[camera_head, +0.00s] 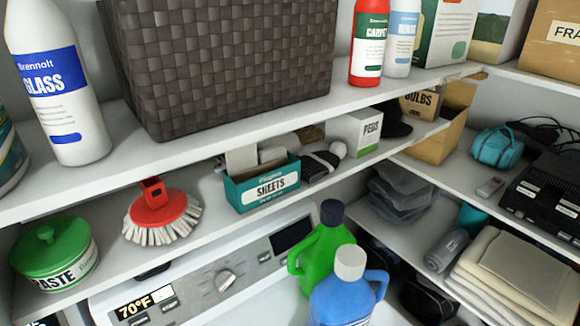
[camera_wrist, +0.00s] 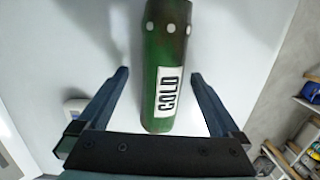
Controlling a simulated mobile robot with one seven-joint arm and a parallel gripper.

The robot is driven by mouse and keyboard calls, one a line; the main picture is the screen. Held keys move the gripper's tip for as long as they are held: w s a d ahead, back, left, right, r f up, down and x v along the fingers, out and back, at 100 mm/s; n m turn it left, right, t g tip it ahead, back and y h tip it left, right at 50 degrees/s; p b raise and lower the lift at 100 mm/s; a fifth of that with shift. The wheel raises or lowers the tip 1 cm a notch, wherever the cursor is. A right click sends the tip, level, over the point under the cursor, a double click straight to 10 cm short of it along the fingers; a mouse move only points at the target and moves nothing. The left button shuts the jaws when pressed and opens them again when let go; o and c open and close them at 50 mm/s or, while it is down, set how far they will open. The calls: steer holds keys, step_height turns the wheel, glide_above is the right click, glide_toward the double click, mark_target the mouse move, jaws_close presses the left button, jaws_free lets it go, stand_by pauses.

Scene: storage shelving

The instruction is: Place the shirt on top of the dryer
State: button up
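The white dryer or washer (camera_head: 190,287) shows its control panel, with a dial and a 70°F display, under the shelves at the bottom of the head view. A green jug (camera_head: 322,262) and a blue jug (camera_head: 345,300) stand in front of its right end. A dark grey crumpled cloth (camera_head: 400,188), possibly the shirt, lies on the right-hand shelf; I cannot tell for sure. My gripper (camera_wrist: 159,75) is open and empty in the wrist view, its fingers apart. A green cylinder marked COLD (camera_wrist: 165,70) shows beyond and between them against a white surface.
Folded beige cloths (camera_head: 520,275) and a rolled grey cloth (camera_head: 447,250) lie on the right shelf.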

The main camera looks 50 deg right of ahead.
steer(key=shift+r, duration=0.1)
step_height(320, 180, up, 12)
steer(key=a+b, duration=0.1)
steer(key=shift+w+a, duration=0.2)
stand_by(0.7)
